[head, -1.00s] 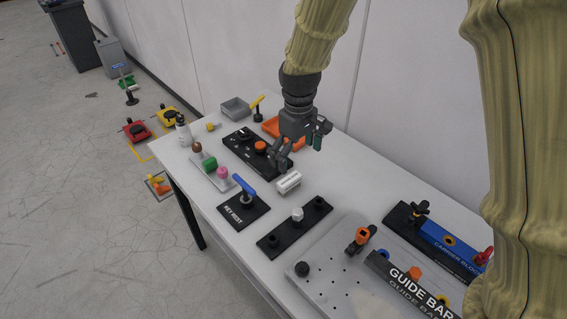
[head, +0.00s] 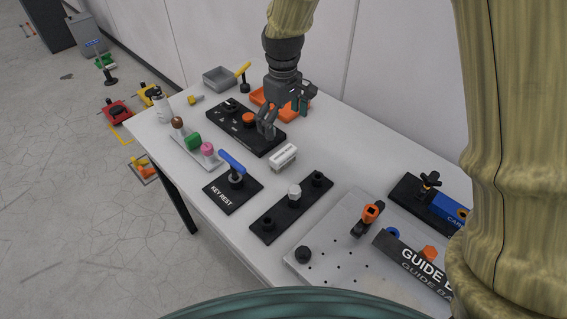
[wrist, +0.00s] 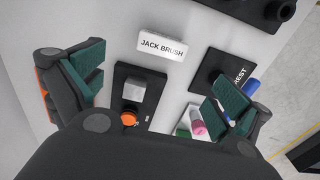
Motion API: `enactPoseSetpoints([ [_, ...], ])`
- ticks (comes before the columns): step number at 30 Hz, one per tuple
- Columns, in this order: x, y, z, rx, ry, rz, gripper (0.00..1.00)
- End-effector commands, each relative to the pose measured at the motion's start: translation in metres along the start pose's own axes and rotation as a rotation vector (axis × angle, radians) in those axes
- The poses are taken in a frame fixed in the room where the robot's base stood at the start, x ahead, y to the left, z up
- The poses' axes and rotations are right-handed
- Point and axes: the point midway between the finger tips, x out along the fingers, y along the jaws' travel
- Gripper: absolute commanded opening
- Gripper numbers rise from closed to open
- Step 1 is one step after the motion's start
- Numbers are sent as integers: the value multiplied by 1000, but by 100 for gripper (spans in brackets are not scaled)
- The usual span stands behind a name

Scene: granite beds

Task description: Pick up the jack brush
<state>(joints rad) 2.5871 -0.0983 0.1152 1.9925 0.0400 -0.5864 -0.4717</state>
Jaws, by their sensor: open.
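A white block (head: 283,156) lies on the table just right of the black panel (head: 275,145). In the wrist view this block (wrist: 162,45) reads "JACK BRUSH". A grey square-topped piece (wrist: 133,90) stands on the panel beside it; whether that piece is the brush I cannot tell. My gripper (head: 268,130) points down over the panel's right end and hides that part in the head view. In the wrist view my gripper (wrist: 160,88) is open and empty. The grey piece shows between its spread fingers, and the white block lies just beyond them.
An orange knob (head: 249,119) is on the panel. The key rest (head: 224,193) with a blue-handled tool (head: 231,162) stands in front. An orange tray (head: 287,111) is close behind my gripper. A black bar with posts (head: 269,221) lies to the right.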

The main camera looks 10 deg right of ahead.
Motion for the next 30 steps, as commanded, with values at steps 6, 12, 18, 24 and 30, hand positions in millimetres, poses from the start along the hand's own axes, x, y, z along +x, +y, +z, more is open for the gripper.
enactPoseSetpoints([
  [6, 25, 1, -1, 0, -1, 0, 100],
  [12, 40, 0, 0, 0, -5, -2, 100],
  [18, 65, 0, 0, 0, -4, -1, 100],
  [24, 79, 0, 0, 1, -2, -1, 100],
  [30, 88, -1, 1, 1, -3, -2, 100],
])
